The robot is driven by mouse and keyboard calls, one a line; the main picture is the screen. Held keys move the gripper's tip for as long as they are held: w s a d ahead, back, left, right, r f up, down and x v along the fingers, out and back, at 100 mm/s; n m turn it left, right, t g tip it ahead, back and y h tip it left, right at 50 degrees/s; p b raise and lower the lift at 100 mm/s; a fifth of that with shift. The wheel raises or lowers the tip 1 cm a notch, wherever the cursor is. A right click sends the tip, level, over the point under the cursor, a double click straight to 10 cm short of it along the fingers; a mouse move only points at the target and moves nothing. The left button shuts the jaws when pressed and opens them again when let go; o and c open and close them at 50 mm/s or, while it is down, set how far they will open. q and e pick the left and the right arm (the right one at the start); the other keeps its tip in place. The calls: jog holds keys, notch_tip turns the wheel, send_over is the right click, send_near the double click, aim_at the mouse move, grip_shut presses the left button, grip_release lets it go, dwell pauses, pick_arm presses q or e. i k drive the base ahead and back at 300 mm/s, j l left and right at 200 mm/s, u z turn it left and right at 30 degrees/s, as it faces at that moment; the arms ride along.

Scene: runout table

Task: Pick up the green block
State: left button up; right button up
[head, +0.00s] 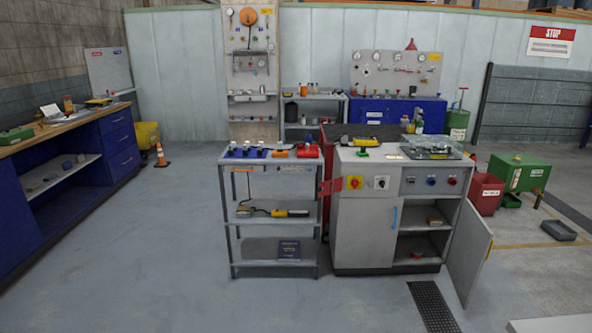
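A small green object (362,153), which looks like the green block, sits on the top of the grey cabinet (365,213) near its left front part. It is small in the head view, so its exact shape is hard to tell. A larger green item (16,135) lies on the wooden-topped bench at the far left. Neither of my grippers shows in the head view.
A grey shelf cart (272,214) stands directly left of the cabinet. The cabinet's right door (470,250) hangs open toward the front. A floor grate (432,306) lies before it. An orange cone (161,156) stands further left. The floor at front left is clear.

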aim_at(361, 153)
jog(key=i+l+u, duration=0.3)
jog(key=i, duration=0.35)
jog(key=i+l+u, duration=0.25)
jog(key=i, duration=0.35)
jog(key=i+l+u, duration=0.3)
jog(key=i+l, duration=0.15)
jog(key=i, duration=0.15)
